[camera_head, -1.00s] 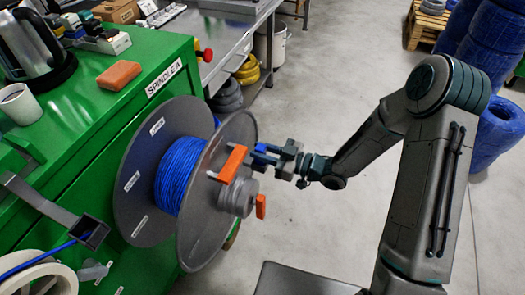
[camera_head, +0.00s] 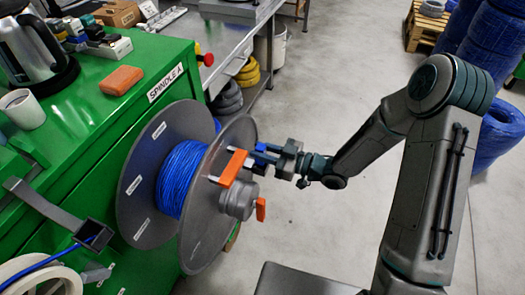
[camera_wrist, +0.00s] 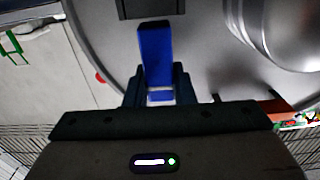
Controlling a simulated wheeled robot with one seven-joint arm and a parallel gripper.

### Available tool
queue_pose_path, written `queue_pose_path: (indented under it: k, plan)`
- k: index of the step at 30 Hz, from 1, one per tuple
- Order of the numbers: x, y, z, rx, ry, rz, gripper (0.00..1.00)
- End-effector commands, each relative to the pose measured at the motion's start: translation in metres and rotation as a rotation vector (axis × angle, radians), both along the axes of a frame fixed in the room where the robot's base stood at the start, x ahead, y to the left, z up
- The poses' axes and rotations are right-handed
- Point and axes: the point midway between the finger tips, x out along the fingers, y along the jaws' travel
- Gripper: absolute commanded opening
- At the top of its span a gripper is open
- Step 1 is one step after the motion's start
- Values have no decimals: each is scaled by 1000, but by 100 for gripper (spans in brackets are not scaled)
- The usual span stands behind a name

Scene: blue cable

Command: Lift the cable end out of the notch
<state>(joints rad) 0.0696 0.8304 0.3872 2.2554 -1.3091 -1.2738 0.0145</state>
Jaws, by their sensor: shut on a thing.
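The spool (camera_head: 205,205) of blue cable (camera_head: 178,180) is mounted upright on the front of the green cabinet. My gripper (camera_head: 258,158) is at the upper right rim of its near grey flange. A dark block (camera_wrist: 145,8) sits at the far tip of the blue piece. The notch itself is not clear; I cannot tell whether the cable end is still in it.
Orange clamp pieces (camera_head: 233,168) and a grey hub (camera_head: 238,200) stand out from the flange close to my gripper. A dark guide funnel (camera_head: 95,235) with blue cable is at the left.

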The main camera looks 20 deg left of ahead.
Motion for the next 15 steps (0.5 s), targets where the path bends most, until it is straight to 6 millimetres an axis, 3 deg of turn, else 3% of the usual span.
queue_pose_path:
  k: [15]
  plan:
    - [0,0,23,1,0,0,0]
